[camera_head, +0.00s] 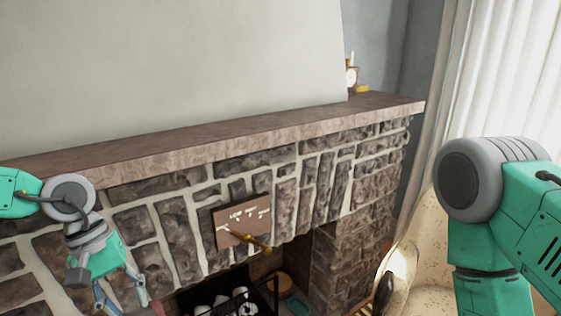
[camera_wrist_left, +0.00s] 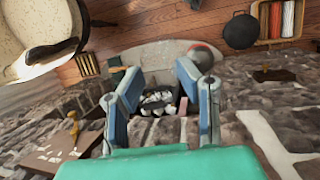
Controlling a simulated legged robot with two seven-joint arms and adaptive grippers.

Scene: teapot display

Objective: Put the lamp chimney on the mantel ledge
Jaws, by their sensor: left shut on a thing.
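The mantel ledge (camera_head: 300,119) is a long brownish slab above the stone fireplace in the head view, and most of its top is bare. My left gripper (camera_head: 122,297) is at the lower left, below the ledge and in front of the stonework, pointing down. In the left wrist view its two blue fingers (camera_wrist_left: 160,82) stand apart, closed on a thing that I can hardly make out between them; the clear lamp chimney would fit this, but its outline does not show. My right arm is at the right; its gripper is out of view.
A small clock (camera_head: 351,75) and a yellow item (camera_head: 362,88) stand at the ledge's far right end. A pale armchair (camera_head: 430,245) and white curtain (camera_head: 515,80) are at the right. A crate (camera_wrist_left: 278,40) lies on the floor.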

